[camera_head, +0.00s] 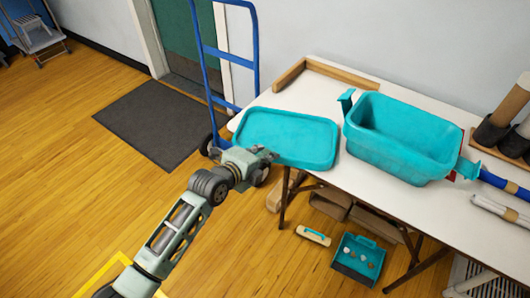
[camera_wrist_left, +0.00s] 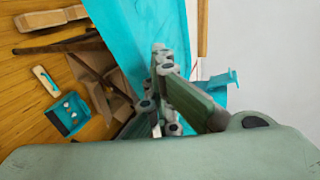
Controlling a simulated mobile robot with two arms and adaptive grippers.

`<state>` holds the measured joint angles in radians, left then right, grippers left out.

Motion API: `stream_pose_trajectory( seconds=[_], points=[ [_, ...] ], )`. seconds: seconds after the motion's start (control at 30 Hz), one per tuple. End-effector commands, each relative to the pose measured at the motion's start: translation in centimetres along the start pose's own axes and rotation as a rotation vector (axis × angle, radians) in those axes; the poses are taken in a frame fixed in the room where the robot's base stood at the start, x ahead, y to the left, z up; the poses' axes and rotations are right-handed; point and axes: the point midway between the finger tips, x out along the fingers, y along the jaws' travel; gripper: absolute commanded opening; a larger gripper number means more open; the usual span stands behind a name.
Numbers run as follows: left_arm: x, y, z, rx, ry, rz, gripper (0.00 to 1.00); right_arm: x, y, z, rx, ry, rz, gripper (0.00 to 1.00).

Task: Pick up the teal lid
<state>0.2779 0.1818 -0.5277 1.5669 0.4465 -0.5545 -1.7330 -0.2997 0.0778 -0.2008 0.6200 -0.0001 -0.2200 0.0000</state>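The teal lid (camera_head: 290,133) is a flat, rounded tray-like piece at the left end of the white table, beside the teal tub (camera_head: 405,140). My left gripper (camera_head: 268,154) is at the lid's near left edge, close to or touching its rim. In the left wrist view the lid (camera_wrist_left: 130,35) fills the upper middle behind the fingers (camera_wrist_left: 160,85). The fingers overlap the lid's edge there, and whether they are closed on it cannot be told. My right gripper is not in view.
The white table (camera_head: 310,92) has a wooden strip (camera_head: 291,75) at its back left. A blue hand truck (camera_head: 222,60) stands behind the table's left end. Brown boxes (camera_head: 332,205) and a small teal bin (camera_head: 358,259) lie below. Dark cups (camera_head: 490,132) stand at the right.

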Motion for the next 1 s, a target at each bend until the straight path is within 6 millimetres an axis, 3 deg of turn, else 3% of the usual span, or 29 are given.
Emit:
stream_pose_trajectory(
  seconds=[0.43, 0.8, 1.0],
  points=[
    [0.0, 0.0, 0.0, 0.000, 0.000, 0.000, 0.35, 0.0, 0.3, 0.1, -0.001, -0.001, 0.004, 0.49],
    [-0.2, 0.1, 0.0, 0.000, 0.000, 0.001, 0.36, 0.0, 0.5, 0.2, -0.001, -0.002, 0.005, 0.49],
    [-2.5, 0.1, 0.1, 0.001, 0.000, 0.000, 0.36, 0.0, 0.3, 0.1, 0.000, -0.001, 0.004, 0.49]
  ],
)
